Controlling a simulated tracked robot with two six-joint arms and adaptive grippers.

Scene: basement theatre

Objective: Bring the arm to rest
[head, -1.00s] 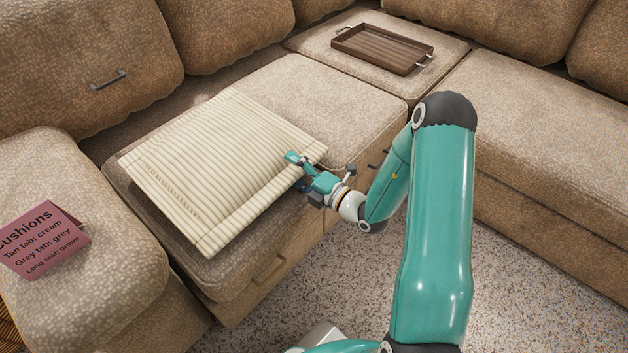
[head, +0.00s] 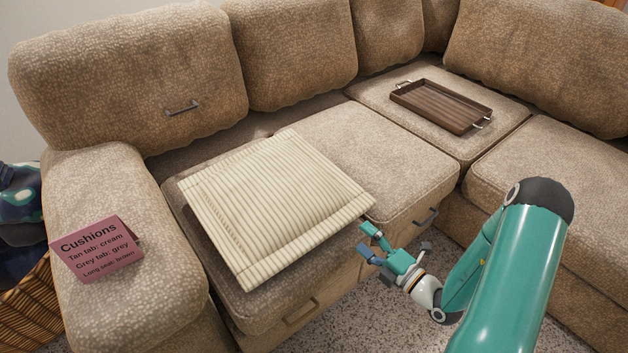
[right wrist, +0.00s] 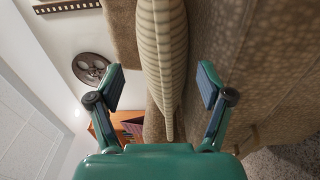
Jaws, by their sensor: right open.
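My right gripper (head: 370,243) is open and empty, just off the near right corner of the cream cushion, in front of the sofa seat. The cream ribbed cushion (head: 275,190) lies flat on the left seat of the sofa (head: 365,140). In the right wrist view my right gripper (right wrist: 159,88) shows its two fingers spread wide. The cream cushion (right wrist: 163,60) shows edge-on beyond and between them, apart from both fingers. My left gripper is out of view.
A pink sign (head: 97,250) about cushions stands on the left armrest. A brown wooden tray (head: 440,105) lies on the corner seat. A wicker basket (head: 35,310) stands at the lower left. Seat handles (head: 302,312) stick out in front. Carpet (head: 390,315) is clear before the sofa.

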